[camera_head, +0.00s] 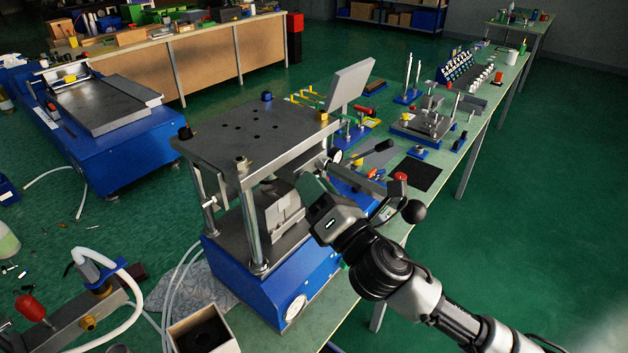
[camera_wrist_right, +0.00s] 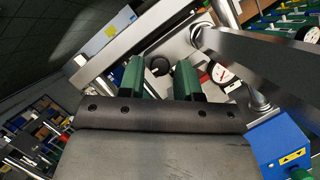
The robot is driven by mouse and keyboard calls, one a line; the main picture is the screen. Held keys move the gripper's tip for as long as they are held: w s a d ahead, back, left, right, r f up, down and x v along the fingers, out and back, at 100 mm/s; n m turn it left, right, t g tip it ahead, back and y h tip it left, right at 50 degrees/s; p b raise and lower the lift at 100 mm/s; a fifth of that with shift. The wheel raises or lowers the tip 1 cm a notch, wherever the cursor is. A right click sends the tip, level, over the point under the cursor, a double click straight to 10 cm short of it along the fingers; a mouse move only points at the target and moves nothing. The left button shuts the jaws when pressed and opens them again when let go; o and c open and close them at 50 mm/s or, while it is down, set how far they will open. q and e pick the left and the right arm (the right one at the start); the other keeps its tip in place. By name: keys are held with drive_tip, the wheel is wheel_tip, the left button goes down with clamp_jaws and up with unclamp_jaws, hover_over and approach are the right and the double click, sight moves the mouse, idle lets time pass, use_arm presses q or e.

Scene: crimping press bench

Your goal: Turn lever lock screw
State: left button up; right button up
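The crimping press (camera_head: 250,130) has a blue base, steel columns and a thick top plate. A grey lever bar (camera_head: 362,180) sticks out on its right side; a black ball knob (camera_head: 414,211) shows near its outer end. My right gripper (camera_head: 312,182) is at the press's right side, below the top plate. In the right wrist view its two green fingers (camera_wrist_right: 160,78) are apart. A dark round screw head or knob (camera_wrist_right: 158,66) shows between or just beyond the fingertips. I cannot tell whether they touch it. My left gripper is not in view.
The bench (camera_head: 420,205) runs to the back right with fixtures, a black mat (camera_head: 418,174) and small tools. A dial gauge (camera_wrist_right: 222,73) is close right of the fingers. An open box (camera_head: 203,332) stands in front of the press. The green floor at right is free.

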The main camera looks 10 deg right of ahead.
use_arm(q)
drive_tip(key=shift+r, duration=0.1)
use_arm(e)
drive_tip(key=shift+w+a, duration=0.1)
drive_tip(key=shift+w, duration=0.1)
clamp_jaws()
use_arm(q)
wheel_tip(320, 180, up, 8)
drive_tip(key=p, duration=0.8)
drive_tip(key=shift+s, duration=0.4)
use_arm(e)
drive_tip(key=shift+s+a+r+m+g+h, duration=0.15)
drive_tip(key=shift+m+h, duration=0.4)
drive_tip(key=shift+m, duration=0.8)
drive_tip(key=shift+w+d+r+m+g+h, duration=0.1)
drive_tip(key=shift+m+g+h, duration=0.3)
drive_tip(key=shift+m, duration=1)
drive_tip(key=shift+s+a+r+m+g+h, duration=0.1)
drive_tip(key=shift+m+h, duration=0.55)
drive_tip(key=shift+m, duration=0.7)
drive_tip(key=shift+f, duration=0.1)
